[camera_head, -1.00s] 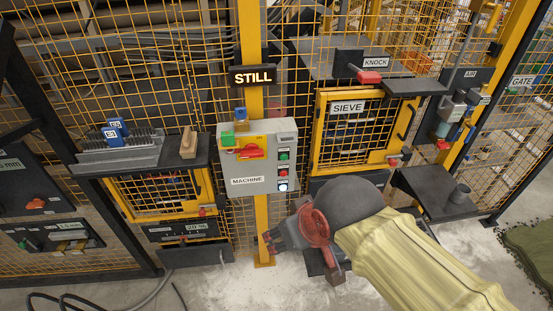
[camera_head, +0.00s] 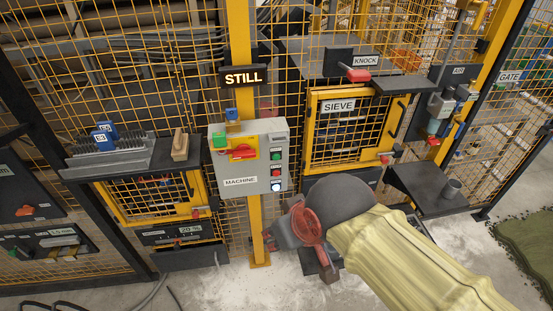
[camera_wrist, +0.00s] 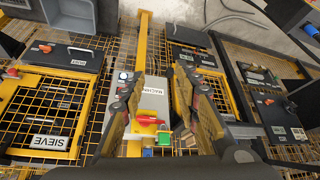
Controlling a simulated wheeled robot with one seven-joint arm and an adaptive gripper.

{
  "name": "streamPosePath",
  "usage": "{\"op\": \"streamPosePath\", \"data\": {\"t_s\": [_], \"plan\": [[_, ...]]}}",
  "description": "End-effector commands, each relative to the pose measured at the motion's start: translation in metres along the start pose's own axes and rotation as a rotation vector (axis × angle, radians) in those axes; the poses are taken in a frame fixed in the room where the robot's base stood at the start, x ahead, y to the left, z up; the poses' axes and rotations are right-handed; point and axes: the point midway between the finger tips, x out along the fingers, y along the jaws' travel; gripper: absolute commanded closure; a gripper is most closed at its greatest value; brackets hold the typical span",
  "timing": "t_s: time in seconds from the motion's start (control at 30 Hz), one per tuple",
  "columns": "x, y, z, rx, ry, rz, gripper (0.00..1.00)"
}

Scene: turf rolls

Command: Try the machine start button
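The grey machine box (camera_head: 222,168), labelled MACHINE, is fixed to the yellow post in the head view. On its right side a green button (camera_head: 277,155) sits above a red button (camera_head: 277,172), with a lit white button (camera_head: 276,187) at the bottom. A red rotary handle (camera_head: 240,152) is on the box's yellow plate. A sign above reads STILL (camera_head: 243,78). My gripper (camera_head: 270,240) is below the box in the head view. In the wrist view my gripper (camera_wrist: 160,80) is open and empty, with the box (camera_wrist: 153,101) showing between its fingers. The green and red buttons are hidden there.
The SIEVE cage (camera_head: 345,135) with a red KNOCK handle (camera_head: 358,75) stands right of the box. A dark shelf (camera_head: 185,157) with a wooden block and blue pieces is at left. Yellow mesh fencing surrounds these. Dusty floor (camera_head: 225,285) lies below.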

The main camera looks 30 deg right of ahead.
Motion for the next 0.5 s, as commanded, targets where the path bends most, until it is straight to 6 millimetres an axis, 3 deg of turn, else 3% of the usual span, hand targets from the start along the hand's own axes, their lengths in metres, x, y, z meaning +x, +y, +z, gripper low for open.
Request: {"op": "streamPosePath", "data": {"t_s": [0.5], "plan": [[0.0, 0.0, 0.0, 0.0, 0.0, 0.0, 1.0]]}}
